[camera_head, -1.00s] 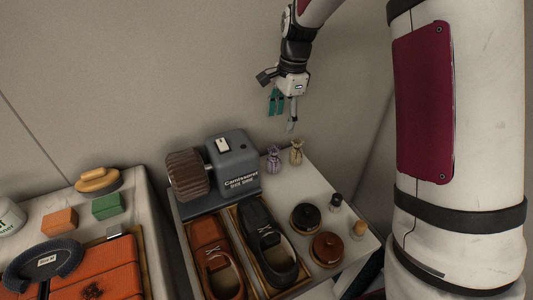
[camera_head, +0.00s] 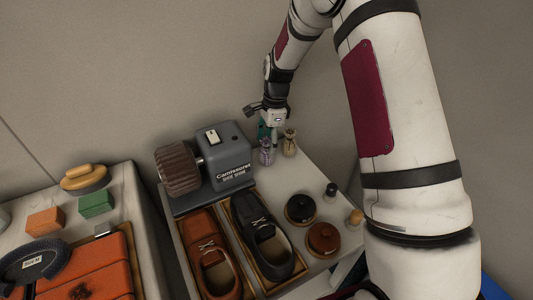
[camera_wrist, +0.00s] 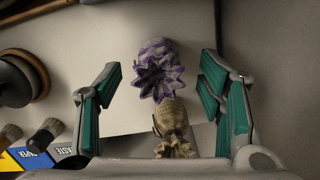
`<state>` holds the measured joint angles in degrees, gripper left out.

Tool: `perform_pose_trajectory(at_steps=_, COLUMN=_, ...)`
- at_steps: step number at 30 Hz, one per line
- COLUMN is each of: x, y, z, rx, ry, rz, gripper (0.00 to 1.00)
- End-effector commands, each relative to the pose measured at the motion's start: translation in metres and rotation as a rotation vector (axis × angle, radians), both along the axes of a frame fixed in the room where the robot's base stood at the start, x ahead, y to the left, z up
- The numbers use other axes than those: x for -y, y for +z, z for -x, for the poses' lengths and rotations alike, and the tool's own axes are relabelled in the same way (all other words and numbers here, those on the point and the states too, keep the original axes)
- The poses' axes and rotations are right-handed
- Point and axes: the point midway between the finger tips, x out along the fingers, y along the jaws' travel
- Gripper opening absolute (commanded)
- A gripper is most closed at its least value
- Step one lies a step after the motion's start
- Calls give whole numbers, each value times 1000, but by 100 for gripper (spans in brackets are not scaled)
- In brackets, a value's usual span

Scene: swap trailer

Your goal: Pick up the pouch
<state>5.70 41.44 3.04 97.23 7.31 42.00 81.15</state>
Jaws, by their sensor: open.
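Two small tied pouches stand side by side at the back right of the table, near the grey machine. One is purple and grey (camera_head: 266,155); the other is beige (camera_head: 290,146). My gripper (camera_head: 269,132) is open and low, just above and behind the pouches in the head view. In the wrist view, the purple pouch (camera_wrist: 154,71) lies between the teal fingers, with gaps on both sides. The beige pouch (camera_wrist: 171,122) is nearer the palm, also between the finger lines. Neither pouch is gripped.
A grey shoe machine (camera_head: 227,155) stands left of the pouches. Shoes (camera_head: 262,235) in trays, a black round tin (camera_head: 300,208), a brown tin (camera_head: 323,239) and small bottles (camera_head: 331,190) are in front. The wall is close behind.

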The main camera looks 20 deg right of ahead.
Motion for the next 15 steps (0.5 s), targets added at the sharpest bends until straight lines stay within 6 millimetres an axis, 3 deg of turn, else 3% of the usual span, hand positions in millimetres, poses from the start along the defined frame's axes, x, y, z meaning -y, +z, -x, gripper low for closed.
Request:
perform_pose_trajectory(at_steps=9, x=-5, y=-42, z=2, rx=-2, ry=1, rz=-1, gripper=62)
perform_pose_trajectory(at_steps=15, x=-5, y=-49, z=1, rx=-1, ry=0, rz=0, gripper=62)
